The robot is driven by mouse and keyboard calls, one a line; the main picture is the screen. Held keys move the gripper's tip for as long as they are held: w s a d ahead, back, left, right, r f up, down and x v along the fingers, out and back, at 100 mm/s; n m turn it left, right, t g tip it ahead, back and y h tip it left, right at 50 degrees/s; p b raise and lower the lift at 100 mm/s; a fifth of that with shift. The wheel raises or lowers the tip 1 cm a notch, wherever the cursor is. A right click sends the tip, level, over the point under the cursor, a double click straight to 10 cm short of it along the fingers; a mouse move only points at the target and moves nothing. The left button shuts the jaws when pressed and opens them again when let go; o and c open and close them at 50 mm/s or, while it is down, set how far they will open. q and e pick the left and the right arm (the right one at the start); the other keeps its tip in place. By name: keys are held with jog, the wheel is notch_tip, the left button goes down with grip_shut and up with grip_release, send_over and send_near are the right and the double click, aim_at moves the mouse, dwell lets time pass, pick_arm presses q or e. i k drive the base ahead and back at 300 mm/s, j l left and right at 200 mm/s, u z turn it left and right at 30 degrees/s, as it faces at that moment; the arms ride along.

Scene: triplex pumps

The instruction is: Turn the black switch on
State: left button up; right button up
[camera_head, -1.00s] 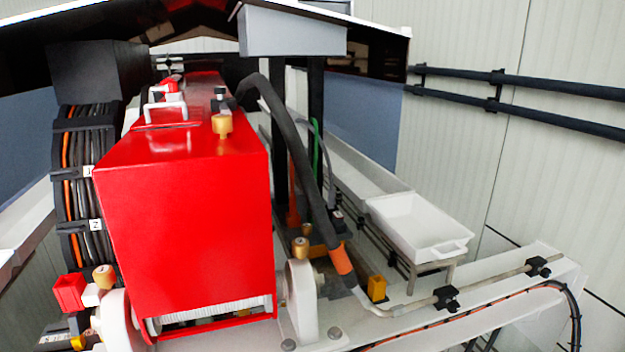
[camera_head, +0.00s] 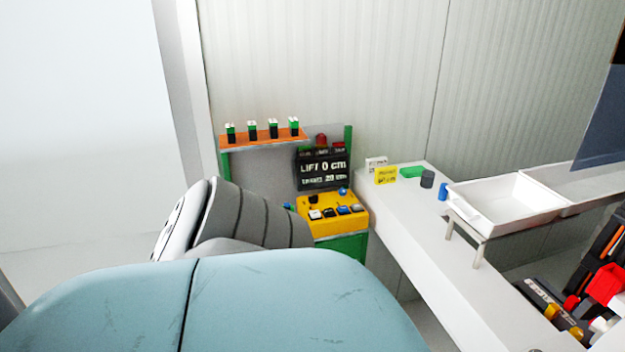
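A yellow control box (camera_head: 350,228) sits on a green stand near the middle of the picture. Its top carries several small knobs and buttons. A black knob (camera_head: 313,198) stands up at its back left, and other dark, blue and white controls sit in front of it. They are too small to tell which is the black switch or how it is set. Neither of my grippers is in view. A grey and white ribbed part, which looks like my own arm, covers the left side of the control box.
An orange shelf (camera_head: 262,140) holds several green-and-black items. A white bench (camera_head: 420,240) runs along the right, with a yellow sign (camera_head: 385,175) and a white tray (camera_head: 510,205).

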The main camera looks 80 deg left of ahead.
aim_at(312, 199)
jog(key=u, duration=2.4)
